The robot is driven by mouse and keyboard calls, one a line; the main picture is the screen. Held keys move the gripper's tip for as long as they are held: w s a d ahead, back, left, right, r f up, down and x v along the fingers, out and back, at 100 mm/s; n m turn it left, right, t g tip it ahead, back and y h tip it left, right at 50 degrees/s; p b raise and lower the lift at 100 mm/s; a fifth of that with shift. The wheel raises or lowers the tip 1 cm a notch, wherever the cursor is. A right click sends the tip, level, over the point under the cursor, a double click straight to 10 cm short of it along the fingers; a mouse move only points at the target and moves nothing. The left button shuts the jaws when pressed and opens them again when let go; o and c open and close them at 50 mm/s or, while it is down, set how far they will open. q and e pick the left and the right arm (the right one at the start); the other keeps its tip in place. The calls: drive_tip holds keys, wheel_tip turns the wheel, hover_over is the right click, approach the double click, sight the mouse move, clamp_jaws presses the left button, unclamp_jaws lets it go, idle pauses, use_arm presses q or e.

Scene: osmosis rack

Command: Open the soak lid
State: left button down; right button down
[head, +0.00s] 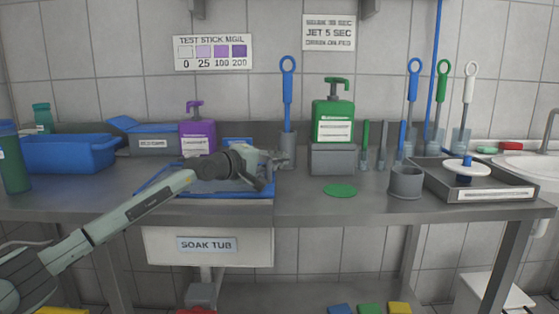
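The soak tub (165,247) is a white box under the bench with a "SOAK TUB" label. Above it, a blue-edged flat panel (225,194), which looks like the soak lid, lies at bench level. My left arm crosses it from the lower left and hides much of it. My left gripper (271,170) is over the panel's right part, near its right edge. Its fingers look spread, with nothing seen between them. Whether it touches the panel, I cannot tell. My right gripper is out of view.
A purple pump bottle (197,133) and a grey holder (287,150) with a blue brush (288,85) stand just behind. A blue basin (70,153) is at left. A green bottle (333,110), grey cup (406,184) and grey tray (450,187) are at right.

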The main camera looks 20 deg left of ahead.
use_arm(q)
drive_tip(key=shift+r, duration=0.1)
idle(0.3)
